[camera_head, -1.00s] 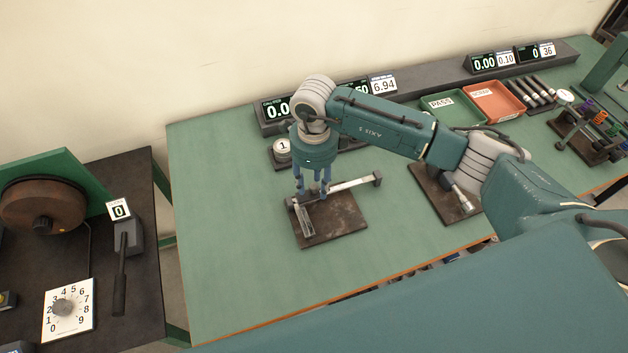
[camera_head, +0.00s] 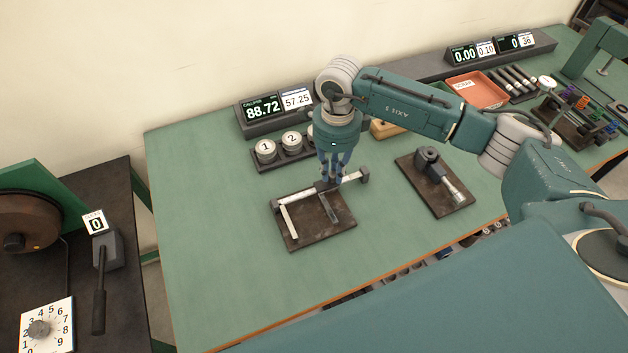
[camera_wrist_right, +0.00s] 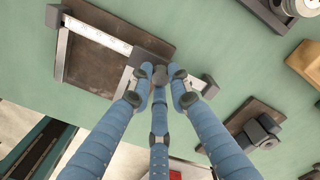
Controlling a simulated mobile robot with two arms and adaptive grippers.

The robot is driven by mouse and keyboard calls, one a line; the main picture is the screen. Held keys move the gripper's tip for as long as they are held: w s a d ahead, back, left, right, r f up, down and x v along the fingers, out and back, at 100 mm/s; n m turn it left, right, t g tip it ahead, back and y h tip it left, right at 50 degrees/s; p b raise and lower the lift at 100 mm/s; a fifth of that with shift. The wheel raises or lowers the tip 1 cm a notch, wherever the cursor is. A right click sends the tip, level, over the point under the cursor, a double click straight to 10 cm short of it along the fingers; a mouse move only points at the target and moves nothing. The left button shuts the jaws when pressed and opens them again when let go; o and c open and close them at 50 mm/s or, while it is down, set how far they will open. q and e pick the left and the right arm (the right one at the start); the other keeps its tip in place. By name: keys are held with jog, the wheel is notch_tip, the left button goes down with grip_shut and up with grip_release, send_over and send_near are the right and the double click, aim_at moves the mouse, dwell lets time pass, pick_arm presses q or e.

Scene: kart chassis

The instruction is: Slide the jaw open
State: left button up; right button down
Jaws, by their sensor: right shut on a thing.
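A caliper lies on a dark base plate (camera_head: 308,232) on the green bench. Its pale beam (camera_head: 297,195) runs left to right, with the fixed jaw (camera_head: 289,221) at the left end. The dark sliding jaw (camera_head: 332,208) stands well to the right of it, with a wide gap between. My right gripper (camera_head: 331,180) points down and is shut on the sliding jaw's block, whose grip is partly hidden by the fingers. In the right wrist view the fingers close around the slider block (camera_wrist_right: 150,61). My left gripper is not in view.
The caliper display (camera_head: 262,107) reads 88.72; the white card (camera_head: 297,98) beside it reads 57.25. Numbered round weights (camera_head: 265,150) stand behind. A second plate with a micrometer-like tool (camera_head: 440,175) lies to the right. An end block (camera_head: 362,178) caps the beam.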

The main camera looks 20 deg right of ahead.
jog(key=shift+d, duration=0.1)
jog(key=c, duration=1.6)
grip_release()
jog(key=shift+r, duration=0.1)
notch_tip(320, 180, up, 12)
jog(key=shift+f, duration=0.1)
